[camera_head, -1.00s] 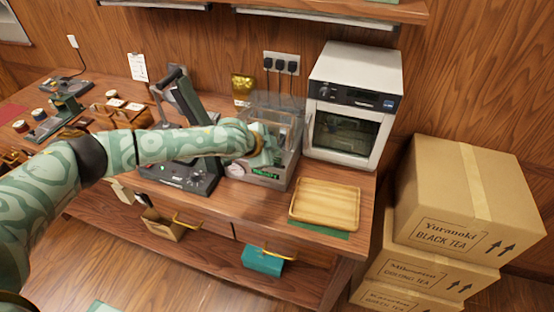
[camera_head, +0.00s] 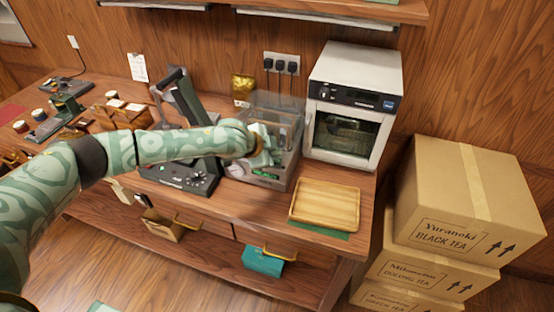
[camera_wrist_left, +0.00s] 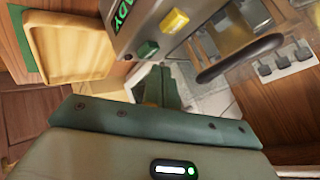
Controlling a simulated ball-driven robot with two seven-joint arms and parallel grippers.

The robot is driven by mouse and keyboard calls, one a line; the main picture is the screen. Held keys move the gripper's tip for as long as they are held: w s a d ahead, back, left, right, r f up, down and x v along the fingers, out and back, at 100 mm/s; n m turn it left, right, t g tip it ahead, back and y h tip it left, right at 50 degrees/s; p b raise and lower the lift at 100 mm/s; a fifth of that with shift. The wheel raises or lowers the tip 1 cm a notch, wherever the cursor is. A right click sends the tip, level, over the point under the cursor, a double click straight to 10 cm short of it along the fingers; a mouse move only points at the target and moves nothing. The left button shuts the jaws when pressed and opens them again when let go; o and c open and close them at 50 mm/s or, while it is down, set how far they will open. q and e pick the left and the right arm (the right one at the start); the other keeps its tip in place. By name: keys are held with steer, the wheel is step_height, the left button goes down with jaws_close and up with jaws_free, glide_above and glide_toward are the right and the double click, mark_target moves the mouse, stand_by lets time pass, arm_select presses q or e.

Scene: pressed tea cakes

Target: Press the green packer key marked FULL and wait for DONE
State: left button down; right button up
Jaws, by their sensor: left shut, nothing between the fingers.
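The packer (camera_head: 280,178), a grey box with a clear upper part, stands on the wooden counter left of the white oven. In the left wrist view its front panel (camera_wrist_left: 135,22) shows a lit green display (camera_wrist_left: 124,14), of which I read "ADY", a green key (camera_wrist_left: 148,50) and a yellow key (camera_wrist_left: 175,20). The key's marking is not readable. My left gripper (camera_head: 271,160) is shut and empty, just in front of the packer. Its fingertips (camera_wrist_left: 160,72) appear just below the green key in the left wrist view; I cannot tell whether they touch it. My right gripper is out of view.
A wooden tray (camera_head: 325,204) lies right of the packer, before the white oven (camera_head: 352,105). A black press (camera_head: 180,170) stands to the left, partly behind my arm. Cardboard boxes (camera_head: 465,205) are stacked at the right. Open floor lies in front of the counter.

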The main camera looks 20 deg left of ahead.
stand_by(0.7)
arm_select(q)
steer(key=shift+f, duration=0.4)
steer(key=shift+f, duration=0.45)
stand_by(0.5)
steer(key=shift+r, duration=0.15)
steer(key=shift+r+p, duration=0.75)
steer(key=shift+p, duration=0.15)
step_height(320, 180, up, 5)
steer(key=p, duration=0.5)
